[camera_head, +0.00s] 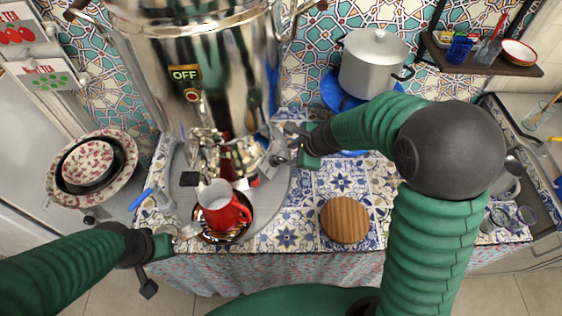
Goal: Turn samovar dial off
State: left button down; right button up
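The large chrome samovar (226,75) stands on the counter at upper left of centre. Its front carries a black label reading "OFF" (185,73), with a small red round part, perhaps the dial (192,95), just below. The metal tap (205,150) is lower down, above a red mug (222,211). My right gripper (284,145) is beside the samovar's lower right side, right of the tap. It looks open, with nothing seen between its fingers. My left gripper (180,235) is at the counter's front edge, left of the mug; its finger gap is unclear.
A silver pot (373,63) stands on a blue stand at the back right. A round wooden board (345,220) lies on the tiled counter. Stacked plates and bowls (60,190) are at left.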

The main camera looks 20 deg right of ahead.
aim_at(282, 160)
jog(key=b+x, duration=0.2)
jog(key=x, duration=0.7)
jog(key=shift+w+f, duration=0.15)
jog(key=shift+f, duration=0.1)
jog(key=shift+w+a+f, duration=0.15)
jog(key=shift+f, duration=0.1)
grip_shut()
